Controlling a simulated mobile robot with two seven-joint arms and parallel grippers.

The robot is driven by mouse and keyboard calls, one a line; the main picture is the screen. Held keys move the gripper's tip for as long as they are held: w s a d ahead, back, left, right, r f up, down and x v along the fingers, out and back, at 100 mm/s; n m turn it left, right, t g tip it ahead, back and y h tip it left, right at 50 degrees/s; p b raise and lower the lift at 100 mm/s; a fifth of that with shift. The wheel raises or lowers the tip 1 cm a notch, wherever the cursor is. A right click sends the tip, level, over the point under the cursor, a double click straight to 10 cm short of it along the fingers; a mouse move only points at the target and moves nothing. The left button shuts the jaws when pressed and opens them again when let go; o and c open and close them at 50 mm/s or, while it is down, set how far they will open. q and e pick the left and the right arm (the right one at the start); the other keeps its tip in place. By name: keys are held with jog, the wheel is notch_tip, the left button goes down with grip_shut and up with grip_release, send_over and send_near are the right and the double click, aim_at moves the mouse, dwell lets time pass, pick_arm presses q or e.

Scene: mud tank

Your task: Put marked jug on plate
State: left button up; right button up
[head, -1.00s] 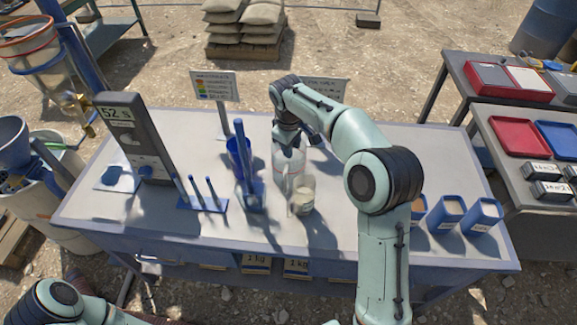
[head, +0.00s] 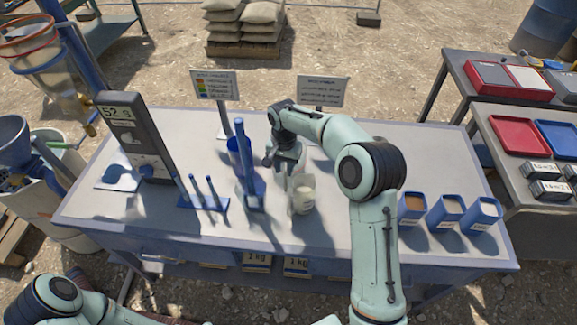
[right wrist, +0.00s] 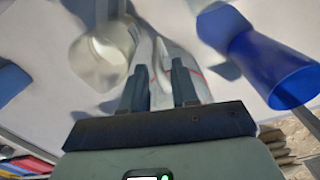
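The marked jug is clear, with red marks. In the right wrist view the jug (right wrist: 185,60) stands in front of and between my right gripper's fingers. In the head view my right gripper (head: 286,166) is low over the table and largely hides the jug. In the wrist view my right gripper (right wrist: 160,88) has its fingers apart, and contact with the jug cannot be told. The plate (head: 121,178) is a flat pad at the foot of the grey display stand (head: 140,140), at the table's left, with nothing on it. My left arm shows at the lower left; its gripper is out of view.
A clear beaker with pale contents (head: 303,198) stands close in front of the jug. A blue cup on a stand (head: 237,160) and a blue peg rack (head: 208,203) stand between jug and plate. Blue tubs (head: 446,212) are at right. Two signs (head: 214,85) stand behind.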

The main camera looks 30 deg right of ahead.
aim_at(285, 175)
jog(key=shift+s+f, duration=0.1)
jog(key=shift+f, duration=3.35)
grip_shut()
